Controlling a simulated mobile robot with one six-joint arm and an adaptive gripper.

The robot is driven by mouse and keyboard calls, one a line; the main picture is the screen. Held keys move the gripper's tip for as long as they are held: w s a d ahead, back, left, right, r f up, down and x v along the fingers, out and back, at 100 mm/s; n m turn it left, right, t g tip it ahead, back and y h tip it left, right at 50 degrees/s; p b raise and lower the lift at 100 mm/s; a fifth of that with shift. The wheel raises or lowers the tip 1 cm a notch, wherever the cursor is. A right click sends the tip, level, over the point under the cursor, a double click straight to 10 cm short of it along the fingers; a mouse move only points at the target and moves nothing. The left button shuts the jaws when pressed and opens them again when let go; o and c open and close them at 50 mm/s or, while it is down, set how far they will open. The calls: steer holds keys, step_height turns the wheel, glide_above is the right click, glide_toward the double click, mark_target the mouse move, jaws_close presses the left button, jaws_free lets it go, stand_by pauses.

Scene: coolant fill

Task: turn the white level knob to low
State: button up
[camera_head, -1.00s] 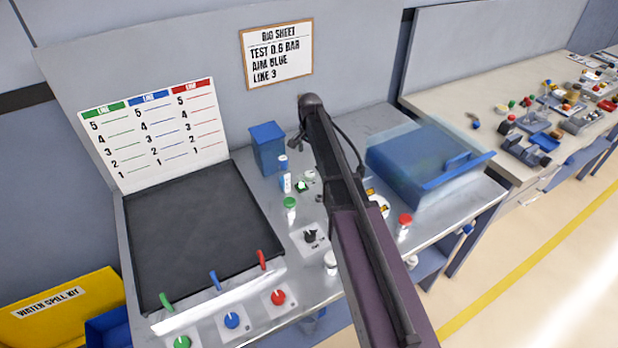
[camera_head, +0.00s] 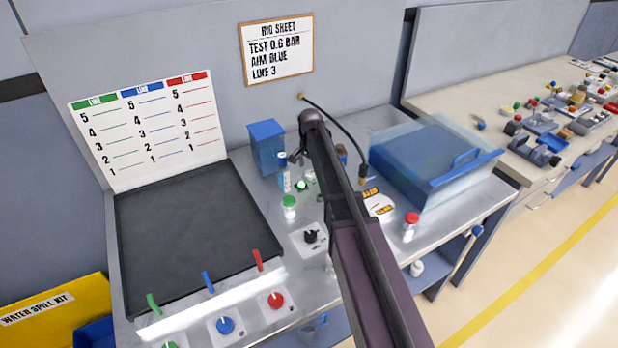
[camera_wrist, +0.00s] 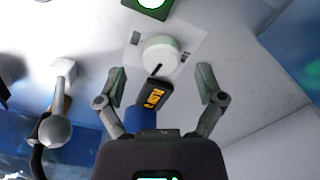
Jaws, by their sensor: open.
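The white level knob (camera_wrist: 160,53) sits on a pale plate in the wrist view. A short dark line shows at its lower edge. A black tag with yellow lettering (camera_wrist: 155,94) is just below it; I cannot read the word surely. My gripper (camera_wrist: 158,84) is open and empty, its fingers apart on either side of the tag, with the tips just below the knob in the picture. In the head view the pale plate with black and yellow tags (camera_head: 379,203) is right of my arm; the knob's setting cannot be made out, and my arm hides my gripper.
A grey ball-ended fitting (camera_wrist: 56,131) is at left in the wrist view.

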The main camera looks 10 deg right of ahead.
steer(key=shift+f+b, duration=0.8)
steer(key=shift+f, duration=0.3)
steer(key=c, duration=1.1)
steer(key=shift+a, duration=0.4)
steer(key=shift+c, duration=0.2)
steer(key=shift+d, duration=0.3)
